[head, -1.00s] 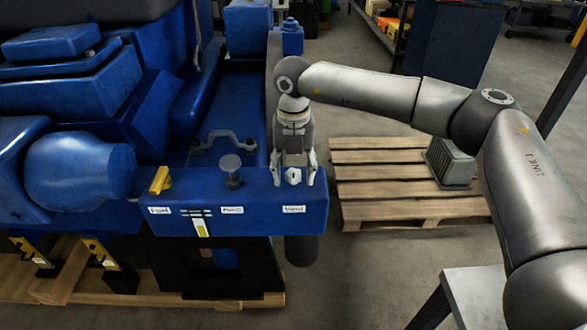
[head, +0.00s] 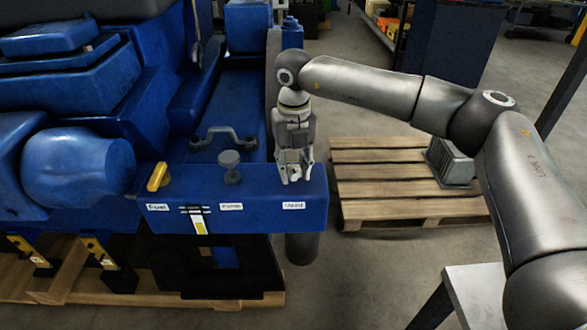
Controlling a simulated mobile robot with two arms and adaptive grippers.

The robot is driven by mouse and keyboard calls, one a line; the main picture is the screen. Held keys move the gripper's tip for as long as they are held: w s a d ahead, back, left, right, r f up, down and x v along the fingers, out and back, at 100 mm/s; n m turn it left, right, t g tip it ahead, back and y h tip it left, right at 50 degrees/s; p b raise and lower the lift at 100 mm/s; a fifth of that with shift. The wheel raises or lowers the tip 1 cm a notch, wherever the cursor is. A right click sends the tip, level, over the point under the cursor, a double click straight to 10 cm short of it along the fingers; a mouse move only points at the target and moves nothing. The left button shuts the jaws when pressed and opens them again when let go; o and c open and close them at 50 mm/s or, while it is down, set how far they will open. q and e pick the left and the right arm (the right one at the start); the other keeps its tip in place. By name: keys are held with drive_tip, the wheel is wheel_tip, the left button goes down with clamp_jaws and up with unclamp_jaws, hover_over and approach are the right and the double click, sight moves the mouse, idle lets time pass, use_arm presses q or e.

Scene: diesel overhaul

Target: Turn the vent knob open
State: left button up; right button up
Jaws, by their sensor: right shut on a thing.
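My right gripper (head: 295,178) points down over the right end of the blue panel ledge (head: 260,196). It is shut on the vent knob (head: 295,172), a small light-grey knob mostly hidden between the fingers. The knob sits above the white label (head: 293,206), which appears to read Vent. My left gripper is not in view.
On the same ledge are a yellow fuel lever (head: 157,177) and a grey round pump knob (head: 230,167). A grey handle (head: 222,136) lies behind them. A wooden pallet (head: 375,185) with a grey finned block (head: 450,162) stands to the right.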

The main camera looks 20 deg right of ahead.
drive_tip(key=n+b, duration=0.1)
drive_tip(key=n, duration=0.2)
drive_tip(key=shift+d+f+n, duration=0.1)
drive_tip(key=shift+n, duration=0.2)
drive_tip(key=n+b, duration=0.1)
drive_tip(key=n, duration=0.2)
drive_tip(key=shift+w+n, duration=0.1)
drive_tip(key=shift+n, duration=0.2)
drive_tip(key=n+b, duration=0.1)
drive_tip(key=n, duration=0.2)
drive_tip(key=shift+d+n, duration=0.1)
drive_tip(key=shift+n, duration=0.3)
drive_tip(key=shift+w+n, duration=0.1)
drive_tip(key=shift+n, duration=1.9)
drive_tip(key=o, duration=1)
